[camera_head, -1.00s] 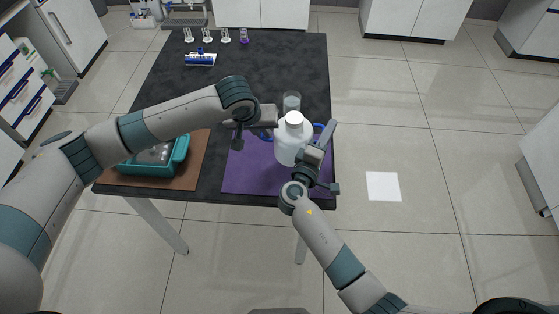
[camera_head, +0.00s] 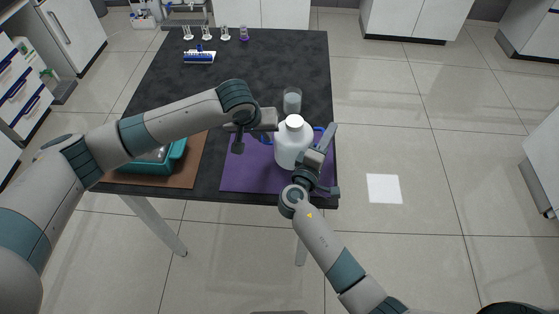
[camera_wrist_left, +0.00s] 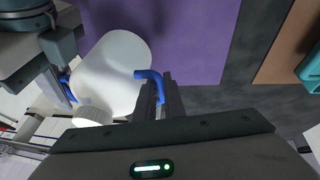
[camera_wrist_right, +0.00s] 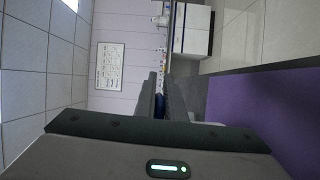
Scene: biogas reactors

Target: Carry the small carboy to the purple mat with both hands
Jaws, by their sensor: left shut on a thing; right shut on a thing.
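The small carboy (camera_head: 292,150) is white with a white cap and blue side handles. In the head view it is upright over the purple mat (camera_head: 240,178); I cannot tell whether its base touches the mat. My left gripper (camera_head: 270,135) is shut on the carboy's left blue handle, and the left wrist view shows this handle (camera_wrist_left: 150,76) between the fingers (camera_wrist_left: 160,98). My right gripper (camera_head: 323,145) is at the right side, shut on the other handle. In the right wrist view a bit of blue (camera_wrist_right: 160,106) shows between its fingers (camera_wrist_right: 161,95); the carboy is mostly hidden there.
A clear glass (camera_head: 292,100) stands just behind the carboy. A teal tray (camera_head: 178,160) sits on a brown mat (camera_head: 192,172) to the left, partly behind my left arm. A blue-and-white rack (camera_head: 199,57) and several small vessels stand at the back. The table's middle (camera_head: 240,70) is clear.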

